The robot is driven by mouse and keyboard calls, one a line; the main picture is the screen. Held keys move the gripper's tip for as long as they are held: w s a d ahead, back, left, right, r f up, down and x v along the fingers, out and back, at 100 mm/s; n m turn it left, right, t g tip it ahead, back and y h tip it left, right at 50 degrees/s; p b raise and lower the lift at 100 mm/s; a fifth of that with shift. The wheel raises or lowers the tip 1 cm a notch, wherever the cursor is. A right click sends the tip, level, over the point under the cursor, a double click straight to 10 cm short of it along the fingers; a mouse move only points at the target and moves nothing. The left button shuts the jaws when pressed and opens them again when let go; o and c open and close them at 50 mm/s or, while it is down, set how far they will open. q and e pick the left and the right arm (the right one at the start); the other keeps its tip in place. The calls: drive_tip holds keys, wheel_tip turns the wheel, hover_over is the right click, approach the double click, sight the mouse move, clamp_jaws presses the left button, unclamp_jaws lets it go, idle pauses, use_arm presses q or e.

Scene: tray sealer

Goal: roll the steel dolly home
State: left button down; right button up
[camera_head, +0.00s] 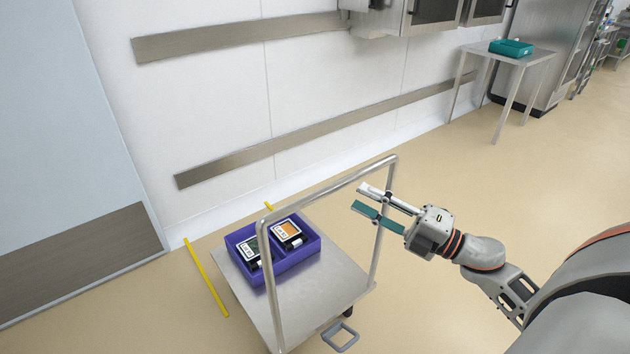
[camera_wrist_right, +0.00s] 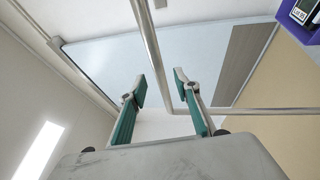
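The steel dolly (camera_head: 327,288) stands on the floor in the middle of the head view, with an upright hoop handle (camera_head: 330,183). A purple crate (camera_head: 283,270) on its deck holds two packs with orange and dark labels. In the right wrist view the handle bar (camera_wrist_right: 151,40) runs between the two spread fingers (camera_wrist_right: 160,88), nearer the right one. I cannot tell whether a finger touches it. My left gripper is not in view.
Yellow floor strips (camera_head: 206,278) lie left of the dolly and behind it (camera_head: 269,206). The wall has steel rails (camera_head: 300,137). A steel table (camera_head: 510,59) with a teal tray stands far right. Floor right of the dolly is clear.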

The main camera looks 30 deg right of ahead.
sight(343, 187)
drive_tip(key=x, duration=0.6)
drive_tip(key=shift+a+r, duration=0.1)
drive_tip(key=shift+r, duration=0.2)
drive_tip(key=shift+w+a, duration=0.25)
drive_tip(key=shift+w, duration=0.35)
clamp_jaws()
